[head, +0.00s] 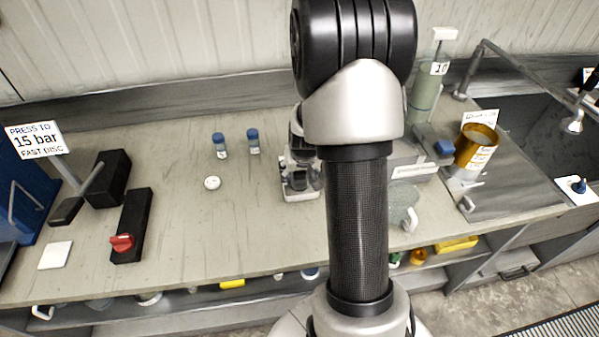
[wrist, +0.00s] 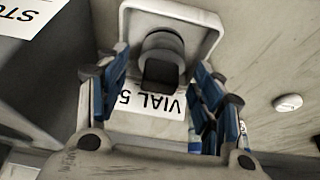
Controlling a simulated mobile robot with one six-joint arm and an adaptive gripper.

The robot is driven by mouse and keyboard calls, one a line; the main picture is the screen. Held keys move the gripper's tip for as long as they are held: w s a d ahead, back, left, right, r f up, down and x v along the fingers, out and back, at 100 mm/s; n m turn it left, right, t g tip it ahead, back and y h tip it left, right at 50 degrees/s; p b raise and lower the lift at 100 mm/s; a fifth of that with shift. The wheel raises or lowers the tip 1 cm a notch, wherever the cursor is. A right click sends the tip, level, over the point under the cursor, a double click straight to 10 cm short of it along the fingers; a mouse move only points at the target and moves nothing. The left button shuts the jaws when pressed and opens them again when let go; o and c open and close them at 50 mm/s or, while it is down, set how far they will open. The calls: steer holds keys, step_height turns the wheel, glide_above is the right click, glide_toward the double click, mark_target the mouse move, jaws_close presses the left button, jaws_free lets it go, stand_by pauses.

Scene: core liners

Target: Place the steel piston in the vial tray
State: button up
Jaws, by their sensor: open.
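The vial tray is a small white tray (wrist: 205,22) with a raised rim, and its printed label reads "VIAL 5" in part. A grey, round metal part with a dark opening, which looks like the steel piston (wrist: 161,48), is in the tray, towards its far end in the wrist view. My gripper (wrist: 160,70) is open, with its blue-padded fingers on either side of the piston and gaps showing. In the head view the tray (head: 300,194) stands mid-bench, left of my arm. My arm partly hides the tray and gripper there.
Two blue-capped vials (head: 220,146) (head: 253,141) and a small white disc (head: 212,183) are left of the tray. A black block with a red knob (head: 122,243) lies farther left. A gold can (head: 476,146) stands right of my arm.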

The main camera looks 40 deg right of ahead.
steer(key=s+a+r+n+p, duration=0.1)
steer(key=s+a+r+p, duration=0.1)
steer(key=a+r, duration=0.45)
steer(key=s+a+r+n+p, duration=0.1)
steer(key=s+a+r, duration=0.15)
steer(key=r, duration=0.75)
steer(key=s+a+r+n+y, duration=0.1)
steer(key=s+a+r+n, duration=0.1)
steer(key=s+a+r, duration=0.2)
steer(key=s+a+r+n+y, duration=0.1)
steer(key=s+a+r, duration=0.4)
steer(key=s+a, duration=0.6)
steer(key=a+n, duration=0.1)
steer(key=a, duration=0.2)
steer(key=shift+s+r+t, duration=0.2)
steer(key=shift+s+t, duration=0.1)
steer(key=shift+t, duration=0.1)
steer(key=shift+f+b, duration=0.3)
steer(key=shift+f, duration=0.05)
